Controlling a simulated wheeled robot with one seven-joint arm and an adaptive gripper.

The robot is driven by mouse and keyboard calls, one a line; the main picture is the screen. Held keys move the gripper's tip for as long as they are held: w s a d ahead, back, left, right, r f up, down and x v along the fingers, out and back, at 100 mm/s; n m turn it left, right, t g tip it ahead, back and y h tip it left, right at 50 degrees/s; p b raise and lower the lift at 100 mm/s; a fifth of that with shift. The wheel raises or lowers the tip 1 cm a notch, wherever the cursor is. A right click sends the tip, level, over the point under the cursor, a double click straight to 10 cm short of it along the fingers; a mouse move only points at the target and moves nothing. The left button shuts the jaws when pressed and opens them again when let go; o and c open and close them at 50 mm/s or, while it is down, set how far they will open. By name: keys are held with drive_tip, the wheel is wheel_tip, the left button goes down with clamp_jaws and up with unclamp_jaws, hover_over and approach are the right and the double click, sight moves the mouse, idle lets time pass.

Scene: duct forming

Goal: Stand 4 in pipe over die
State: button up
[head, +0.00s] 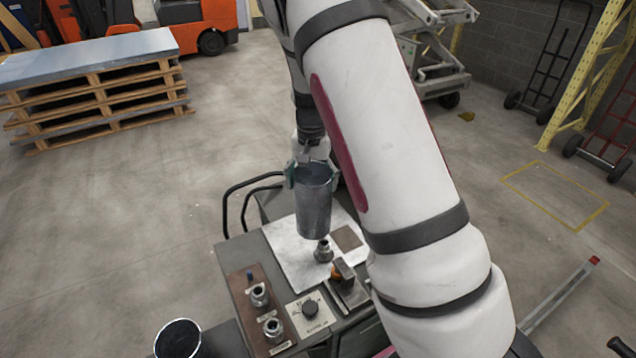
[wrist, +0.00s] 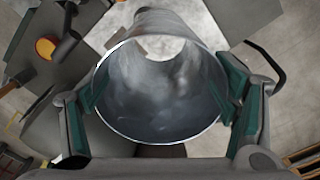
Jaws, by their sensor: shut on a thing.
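A grey metal pipe (head: 314,207) hangs upright in my gripper (head: 311,172), above the cart's work surface. My gripper is shut on the pipe's upper rim, with green finger pads on either side. In the wrist view my gripper (wrist: 165,105) grips the pipe (wrist: 165,85) from both sides, and I look down through its open bore. A small metal die (head: 323,251) stands on the pale sheet just below the pipe's lower end. Two similar metal fittings, a left one (head: 260,294) and a lower one (head: 273,329), stand on a brown board.
The cart top (head: 228,262) also carries a pale sheet (head: 285,247), a black knob (head: 310,308) on a labelled plate and an orange-and-black tool (head: 342,272). Another open pipe (head: 178,340) stands at the lower left. Stacked pallets (head: 95,100) are at the back left.

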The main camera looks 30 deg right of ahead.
sight(323, 214)
drive_tip(key=shift+s+d+f+m, duration=0.15)
drive_tip(key=shift+s+d+m, duration=0.75)
drive_tip(key=shift+s+m, duration=0.25)
drive_tip(key=shift+f+b, duration=1.75)
drive_tip(key=shift+f, duration=3.6)
drive_tip(key=o, duration=1.8)
wheel_tip(323, 214, up, 12)
